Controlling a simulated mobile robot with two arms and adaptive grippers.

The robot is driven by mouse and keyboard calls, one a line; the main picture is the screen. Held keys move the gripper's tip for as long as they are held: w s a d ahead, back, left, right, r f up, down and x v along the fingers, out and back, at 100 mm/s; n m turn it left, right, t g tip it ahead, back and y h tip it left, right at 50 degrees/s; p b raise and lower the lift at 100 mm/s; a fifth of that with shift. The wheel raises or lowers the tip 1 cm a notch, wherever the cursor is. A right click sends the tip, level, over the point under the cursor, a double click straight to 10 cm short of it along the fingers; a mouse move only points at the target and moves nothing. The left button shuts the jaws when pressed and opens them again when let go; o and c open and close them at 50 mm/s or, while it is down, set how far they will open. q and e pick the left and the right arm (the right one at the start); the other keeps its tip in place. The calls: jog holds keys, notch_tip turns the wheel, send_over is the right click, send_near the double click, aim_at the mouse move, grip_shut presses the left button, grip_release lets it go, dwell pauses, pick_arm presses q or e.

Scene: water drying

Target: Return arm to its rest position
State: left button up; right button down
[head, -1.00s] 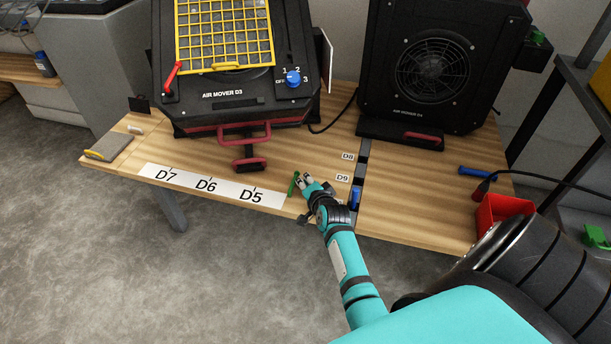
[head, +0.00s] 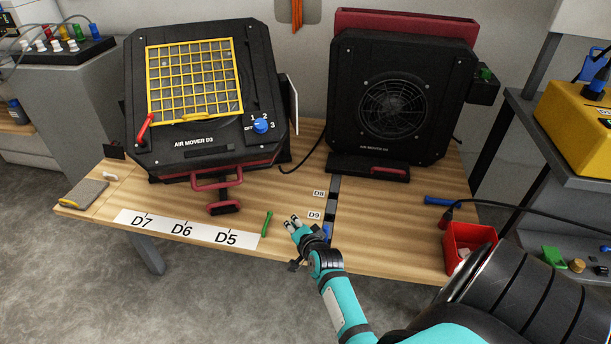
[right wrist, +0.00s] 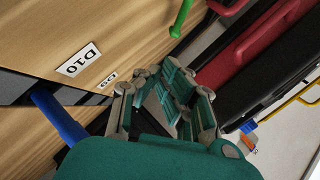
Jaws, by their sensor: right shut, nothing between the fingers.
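My right arm (head: 340,300), teal and black, reaches in from the lower right over the front of the wooden table (head: 283,255). Its gripper (head: 292,222) is shut and empty near the front edge. In the right wrist view the teal and grey fingers of the gripper (right wrist: 158,75) show with nothing held. The green stick (right wrist: 181,18) is beyond them at the top. My left gripper is not in view.
Air mover D3 (head: 205,160), with a yellow grid, and a second black air mover (head: 395,145) stand behind. A blue stick (right wrist: 58,117) lies beside my gripper. A red bin (head: 470,240) with a cable near it is at the right. Bare table lies around the labels.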

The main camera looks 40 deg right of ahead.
pick_arm(q)
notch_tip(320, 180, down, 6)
jog(key=p, duration=0.1)
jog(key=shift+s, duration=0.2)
pick_arm(e)
jog(key=shift+d+v, duration=0.15)
jog(key=shift+v, duration=1.45)
jog(key=shift+d+v, duration=0.1)
jog(key=shift+v, duration=1.45)
